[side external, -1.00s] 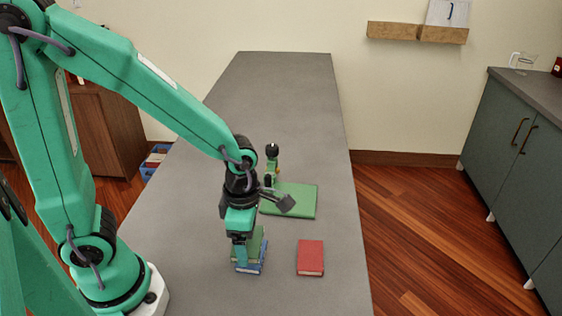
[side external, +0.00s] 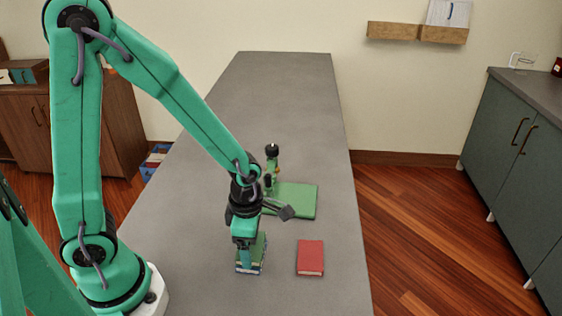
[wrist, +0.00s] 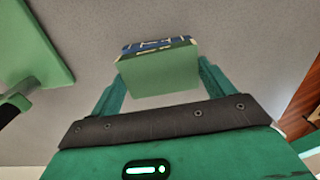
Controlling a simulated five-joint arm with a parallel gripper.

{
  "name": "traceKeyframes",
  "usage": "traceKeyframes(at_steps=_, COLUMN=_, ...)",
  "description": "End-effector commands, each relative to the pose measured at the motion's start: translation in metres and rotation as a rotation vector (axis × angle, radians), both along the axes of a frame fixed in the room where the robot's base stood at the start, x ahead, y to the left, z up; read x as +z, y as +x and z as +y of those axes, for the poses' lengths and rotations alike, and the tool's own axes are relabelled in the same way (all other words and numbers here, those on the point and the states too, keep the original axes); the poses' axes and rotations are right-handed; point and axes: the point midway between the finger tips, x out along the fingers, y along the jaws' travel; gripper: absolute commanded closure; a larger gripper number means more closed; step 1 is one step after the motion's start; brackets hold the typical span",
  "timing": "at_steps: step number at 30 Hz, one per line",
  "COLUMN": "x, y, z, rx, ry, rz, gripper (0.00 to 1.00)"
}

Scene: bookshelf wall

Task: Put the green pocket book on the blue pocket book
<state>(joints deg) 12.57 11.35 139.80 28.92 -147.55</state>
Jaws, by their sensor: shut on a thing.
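My gripper (side external: 246,254) is shut on the green pocket book (side external: 262,248), with a finger on each side of it in the wrist view (wrist: 158,68). The green book lies flat in the jaws, directly above the blue pocket book (side external: 250,271). The blue book's edge (wrist: 147,46) shows just past the green book's far side in the wrist view; the rest of it is hidden beneath. The two books look stacked or nearly so. I cannot tell whether they touch.
A red book (side external: 311,257) lies to the right on the grey table (side external: 280,100). Behind is a large green slab (side external: 300,200) with an upright green and black item (side external: 271,160) at its left. Free table lies further back.

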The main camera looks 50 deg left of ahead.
Motion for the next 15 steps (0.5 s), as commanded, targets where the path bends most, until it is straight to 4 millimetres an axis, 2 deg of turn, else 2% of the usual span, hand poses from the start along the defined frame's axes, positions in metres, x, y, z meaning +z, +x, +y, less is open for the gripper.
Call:
traceKeyframes(at_steps=4, x=-0.0063, y=-0.0001, z=0.0000, rx=0.000, ry=0.000, rz=0.000, gripper=0.42)
traceKeyframes(at_steps=15, x=-0.0083, y=0.0001, z=-0.0001, rx=0.000, ry=-0.001, rz=-0.001, gripper=0.42)
